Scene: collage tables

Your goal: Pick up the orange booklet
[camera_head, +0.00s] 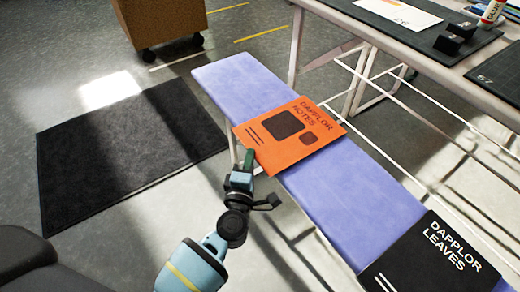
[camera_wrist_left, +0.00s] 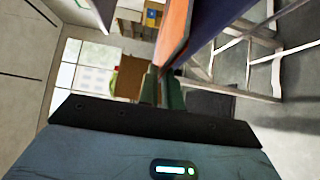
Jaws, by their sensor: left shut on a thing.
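The orange booklet (camera_head: 289,136), marked "DAPPLOR NOTES", lies on the blue-purple bench (camera_head: 240,82), with its near left corner over the bench's edge. My left gripper (camera_head: 248,160) is at that overhanging edge, its fingers shut on the booklet. In the left wrist view the booklet (camera_wrist_left: 174,32) shows as an orange strip running up from the fingers (camera_wrist_left: 161,88), beside the dark side of the bench. The lower finger is partly hidden in the head view. My right gripper is not in view.
A black booklet (camera_head: 430,262), "DAPPLOR LEAVES", lies at the bench's near end. A table (camera_head: 385,38) with cutting mats, paper, a black item and a glue stick (camera_head: 492,13) stands at upper right. A dark mat (camera_head: 125,150) and a wheeled brown cabinet (camera_head: 165,22) are at left.

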